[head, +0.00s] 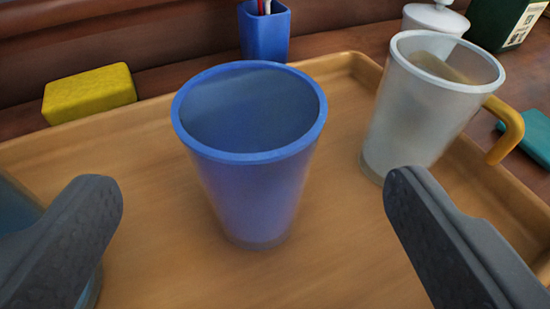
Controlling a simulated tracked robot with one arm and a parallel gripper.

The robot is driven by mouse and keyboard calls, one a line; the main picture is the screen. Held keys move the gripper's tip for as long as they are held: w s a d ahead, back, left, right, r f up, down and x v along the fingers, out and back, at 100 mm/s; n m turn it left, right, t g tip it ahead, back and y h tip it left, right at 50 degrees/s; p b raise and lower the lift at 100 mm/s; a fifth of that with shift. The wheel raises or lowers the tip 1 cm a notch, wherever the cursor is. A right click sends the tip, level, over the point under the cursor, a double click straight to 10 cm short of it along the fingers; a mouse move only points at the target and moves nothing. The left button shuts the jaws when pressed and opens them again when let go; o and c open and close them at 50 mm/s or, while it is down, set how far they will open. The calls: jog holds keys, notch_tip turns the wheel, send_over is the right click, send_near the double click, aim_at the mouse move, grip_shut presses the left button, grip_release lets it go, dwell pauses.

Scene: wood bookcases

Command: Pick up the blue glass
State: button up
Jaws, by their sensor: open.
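The blue glass (250,190) stands upright and empty on a wooden tray (150,235), in the middle of the head view. My gripper (252,205) is open. Its two dark grey fingers come in from the lower left and lower right, with the glass between them in the picture and a gap on each side. The fingers look nearer to the camera than the glass, and I see no contact.
A frosted cup (425,110) with a yellow handle stands at right on the tray. A bluish vessel (20,210) is partly hidden behind the left finger. Behind are a yellow sponge (90,94), a blue holder (264,38), a white lidded jar (435,18) and a dark green box (500,22).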

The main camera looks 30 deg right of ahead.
aim_at(252, 103)
jog(key=shift+b+x, duration=0.55)
jog(key=shift+x, duration=4.1)
jog(key=shift+a, duration=0.15)
jog(key=c, duration=1.2)
